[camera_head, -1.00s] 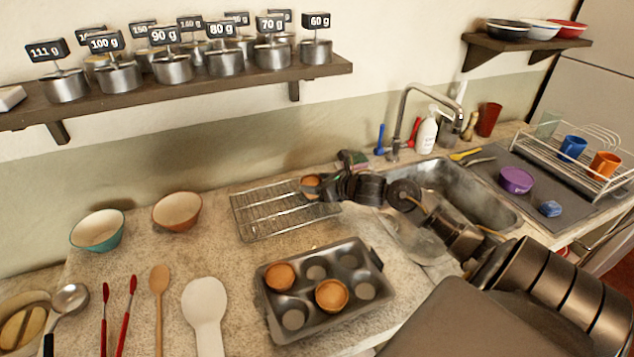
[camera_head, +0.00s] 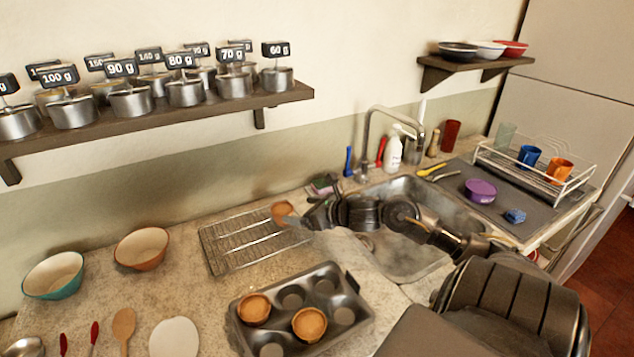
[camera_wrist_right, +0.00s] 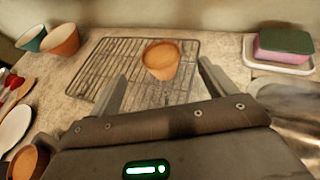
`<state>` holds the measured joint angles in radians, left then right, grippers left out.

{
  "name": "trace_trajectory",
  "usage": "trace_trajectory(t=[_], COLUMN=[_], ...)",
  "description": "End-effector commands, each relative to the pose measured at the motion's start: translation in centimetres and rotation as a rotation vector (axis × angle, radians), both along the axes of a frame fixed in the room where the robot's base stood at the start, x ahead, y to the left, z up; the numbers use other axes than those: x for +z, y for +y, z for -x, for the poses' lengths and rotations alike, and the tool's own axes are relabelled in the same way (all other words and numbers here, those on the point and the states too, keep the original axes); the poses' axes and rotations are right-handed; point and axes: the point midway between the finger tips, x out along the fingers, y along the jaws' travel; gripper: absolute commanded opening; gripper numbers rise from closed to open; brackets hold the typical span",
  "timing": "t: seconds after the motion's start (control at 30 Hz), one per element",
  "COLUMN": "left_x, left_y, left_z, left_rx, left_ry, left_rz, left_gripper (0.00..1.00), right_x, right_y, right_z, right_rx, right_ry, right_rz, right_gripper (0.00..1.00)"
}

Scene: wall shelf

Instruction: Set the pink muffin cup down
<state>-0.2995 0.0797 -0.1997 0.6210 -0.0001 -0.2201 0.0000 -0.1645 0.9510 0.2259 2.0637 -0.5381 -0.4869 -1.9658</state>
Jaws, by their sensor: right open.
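The muffin cup, orange-brown to pinkish with a browned top, stands upright on the right part of the wire cooling rack (camera_head: 228,262), where the head view shows it (camera_head: 282,210). In the right wrist view the cup (camera_wrist_right: 161,60) is just ahead of and between the spread fingers, with clear gaps on both sides. My right gripper (camera_head: 300,219) is open and empty, low over the rack's right end. The same rack (camera_wrist_right: 105,60) fills the middle of the wrist view. My left gripper is not in view.
A muffin tin (camera_head: 345,288) with two similar cups sits in front of the rack. Teal (camera_head: 55,276) and orange (camera_head: 142,250) bowls stand to the left. The sink (camera_head: 400,265) lies right. A sponge on a dish (camera_wrist_right: 283,45) is right of the rack. The rack's left half is clear.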

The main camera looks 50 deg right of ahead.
Motion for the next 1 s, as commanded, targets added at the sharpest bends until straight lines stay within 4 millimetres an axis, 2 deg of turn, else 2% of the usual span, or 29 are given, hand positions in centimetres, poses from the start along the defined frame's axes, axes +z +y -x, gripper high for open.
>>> trace_trajectory(t=[0.03, 0.2, 0.4, 1.0], left_x=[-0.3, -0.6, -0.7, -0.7], left_y=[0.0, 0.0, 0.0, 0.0], left_z=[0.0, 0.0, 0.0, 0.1], left_rx=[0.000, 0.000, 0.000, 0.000], left_ry=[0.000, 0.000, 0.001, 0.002], left_rz=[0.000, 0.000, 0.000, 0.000], left_gripper=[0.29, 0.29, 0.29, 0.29], right_x=[0.0, 1.1, 1.9, 2.2], right_y=[-0.2, -0.3, -0.5, -0.6], right_z=[1.0, 3.2, 4.8, 5.2], right_rx=[-0.001, 0.000, -0.001, -0.001], right_ry=[0.003, 0.002, 0.001, 0.000], right_rz=[0.004, 0.001, 0.000, -0.001], right_gripper=[0.83, 0.83, 0.83, 0.83])
